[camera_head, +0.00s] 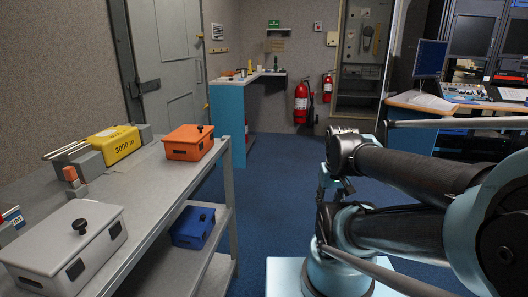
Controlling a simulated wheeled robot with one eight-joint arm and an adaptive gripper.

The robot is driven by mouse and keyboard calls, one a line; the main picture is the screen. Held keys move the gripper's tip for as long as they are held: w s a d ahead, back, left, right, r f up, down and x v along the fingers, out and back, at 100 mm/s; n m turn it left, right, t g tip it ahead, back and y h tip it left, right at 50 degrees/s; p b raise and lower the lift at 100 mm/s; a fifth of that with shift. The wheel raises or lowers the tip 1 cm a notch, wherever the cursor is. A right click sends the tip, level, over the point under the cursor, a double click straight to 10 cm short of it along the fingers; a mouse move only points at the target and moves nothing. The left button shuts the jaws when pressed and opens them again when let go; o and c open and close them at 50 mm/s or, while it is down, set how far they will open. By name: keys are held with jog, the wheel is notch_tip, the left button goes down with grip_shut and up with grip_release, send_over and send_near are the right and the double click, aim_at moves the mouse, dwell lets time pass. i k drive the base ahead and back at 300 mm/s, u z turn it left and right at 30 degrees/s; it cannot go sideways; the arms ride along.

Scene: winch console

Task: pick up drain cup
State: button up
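I cannot make out a drain cup for certain in the head view. Several small items (243,72) stand on the far narrow counter, too small to identify. My arm is folded at the right, over the blue floor. What seems to be my gripper (335,187) is small and dark beside the folded links, well apart from the counter and the cart. Whether its fingers are open or shut does not show, and I see nothing held in it.
A grey two-level cart (165,190) at the left carries a yellow case (114,146), an orange box (188,144) and a grey box (64,249). A blue box (193,227) sits on its lower shelf. Blue carpet (268,205) is clear towards red extinguishers (302,104). A console desk (440,107) stands right.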

aim_at(243, 70)
jog(key=i, duration=4.35)
jog(key=u, duration=2.55)
jog(key=i, duration=0.35)
